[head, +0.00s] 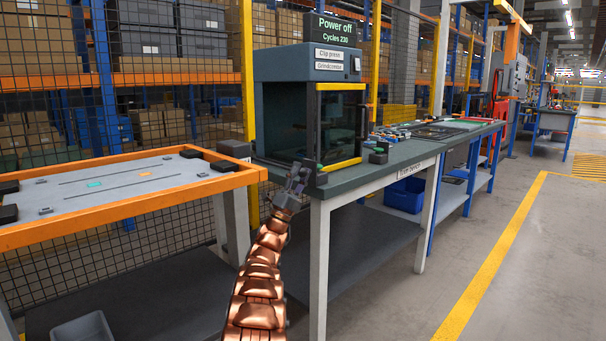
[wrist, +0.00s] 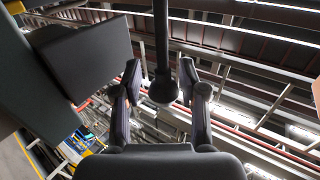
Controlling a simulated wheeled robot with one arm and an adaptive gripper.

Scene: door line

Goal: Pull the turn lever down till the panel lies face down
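The panel (head: 120,184) is a grey board in an orange frame at the left of the head view. It lies about level, with black corner blocks and small teal and orange parts on its upper face. In the wrist view the turn lever (wrist: 162,45) is a dark rod ending in a round knob. The knob sits between the fingers of my gripper (wrist: 160,82), which are apart, with gaps on both sides. In the head view my gripper (head: 297,180) is beside the panel's right end, in front of the bench corner; I cannot make out the lever there.
A dark clip press (head: 290,110) stands on the green-topped bench (head: 400,152) behind my gripper. A dark block (head: 234,148) is at the panel frame's far right corner. A grey bin (head: 84,330) is below the panel. The aisle floor at right is clear.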

